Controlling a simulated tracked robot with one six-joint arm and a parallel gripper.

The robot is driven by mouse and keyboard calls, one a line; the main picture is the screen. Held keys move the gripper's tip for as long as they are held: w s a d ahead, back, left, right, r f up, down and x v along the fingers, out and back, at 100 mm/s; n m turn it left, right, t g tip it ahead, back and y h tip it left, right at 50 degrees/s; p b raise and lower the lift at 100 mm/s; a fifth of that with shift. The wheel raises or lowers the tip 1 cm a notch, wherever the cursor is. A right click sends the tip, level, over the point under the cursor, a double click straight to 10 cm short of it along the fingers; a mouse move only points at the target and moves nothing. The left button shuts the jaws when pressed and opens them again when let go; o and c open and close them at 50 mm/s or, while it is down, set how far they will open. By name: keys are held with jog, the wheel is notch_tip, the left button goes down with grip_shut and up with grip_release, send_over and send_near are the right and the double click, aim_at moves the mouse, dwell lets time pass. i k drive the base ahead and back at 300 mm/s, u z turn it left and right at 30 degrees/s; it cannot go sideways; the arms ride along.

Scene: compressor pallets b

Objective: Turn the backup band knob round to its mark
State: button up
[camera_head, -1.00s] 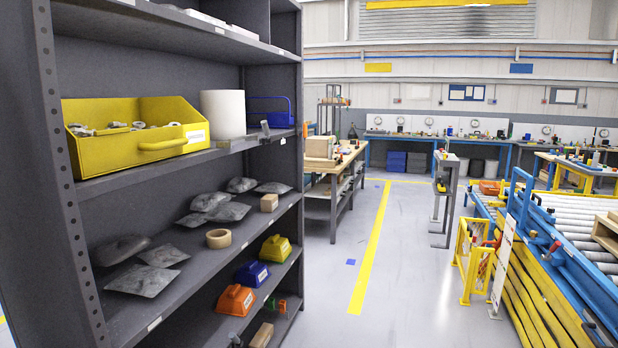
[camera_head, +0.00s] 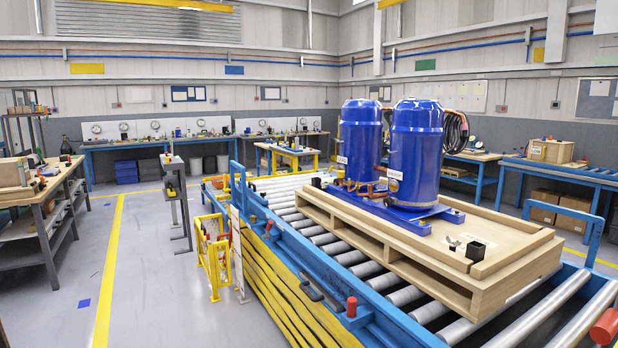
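I cannot make out the backup band knob or its mark in this view. Two upright blue compressors stand on a wooden pallet (camera_head: 440,278), the nearer one (camera_head: 416,150) to the right of the farther one (camera_head: 358,140). Each carries a small pale label low on its side. Copper-coloured pipes show near their bases, too small to tell in detail. My gripper is not in view.
The pallet rests on a blue roller conveyor (camera_head: 370,311) with yellow sides. A red button (camera_head: 352,306) sits on its near edge. A yellow barrier (camera_head: 213,256) stands left of it. Workbenches (camera_head: 120,146) line the back wall.

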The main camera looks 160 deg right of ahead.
aim_at(388, 201)
jog(key=z, duration=2.85)
jog(key=k, duration=0.55)
jog(key=z, duration=0.8)
